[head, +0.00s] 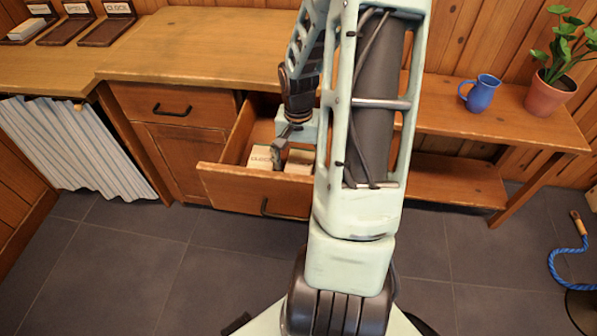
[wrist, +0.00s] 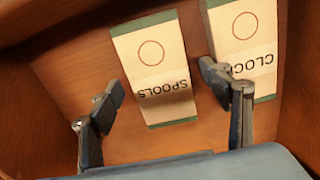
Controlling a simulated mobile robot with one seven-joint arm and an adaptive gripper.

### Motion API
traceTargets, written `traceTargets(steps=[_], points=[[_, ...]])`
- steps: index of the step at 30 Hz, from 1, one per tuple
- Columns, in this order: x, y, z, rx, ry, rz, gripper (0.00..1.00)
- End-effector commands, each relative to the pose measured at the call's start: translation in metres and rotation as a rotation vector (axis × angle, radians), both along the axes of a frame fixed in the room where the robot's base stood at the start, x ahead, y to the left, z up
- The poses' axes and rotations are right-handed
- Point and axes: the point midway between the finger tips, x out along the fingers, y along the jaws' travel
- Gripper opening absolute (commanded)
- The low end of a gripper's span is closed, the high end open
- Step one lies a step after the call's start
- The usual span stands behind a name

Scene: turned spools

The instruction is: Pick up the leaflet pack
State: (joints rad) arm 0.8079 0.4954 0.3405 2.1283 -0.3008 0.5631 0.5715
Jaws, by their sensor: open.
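Two cream leaflet packs with green ends lie side by side in the open drawer (head: 220,180). The pack lettered SPOOLS (wrist: 155,65) is in the middle of the wrist view; in the head view its top shows partly behind my arm (head: 299,160). The pack lettered CLOCK (wrist: 243,35) is at the right in the wrist view and at the left in the head view (head: 260,160). My gripper (wrist: 160,80) is open and empty. Its fingers appear on either side of the SPOOLS pack, with the right one overlapping the CLOCK pack's edge. I cannot tell its height above them.
The drawer's wooden walls surround the packs closely. A blue mug (head: 481,94) and potted plant (head: 549,95) stand on the right bench.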

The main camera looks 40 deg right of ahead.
Motion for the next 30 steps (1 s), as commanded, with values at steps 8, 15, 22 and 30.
traceTargets(steps=[8, 15, 22, 30], points=[[0.000, 0.000, 0.001, -0.001, -0.001, 0.000, 0.59], [0.000, 0.000, 0.001, -0.001, -0.001, 0.000, 0.32], [0.000, -0.001, 0.001, -0.001, -0.001, 0.000, 0.22], [0.001, -0.001, 0.025, -0.004, -0.003, 0.000, 0.22]])
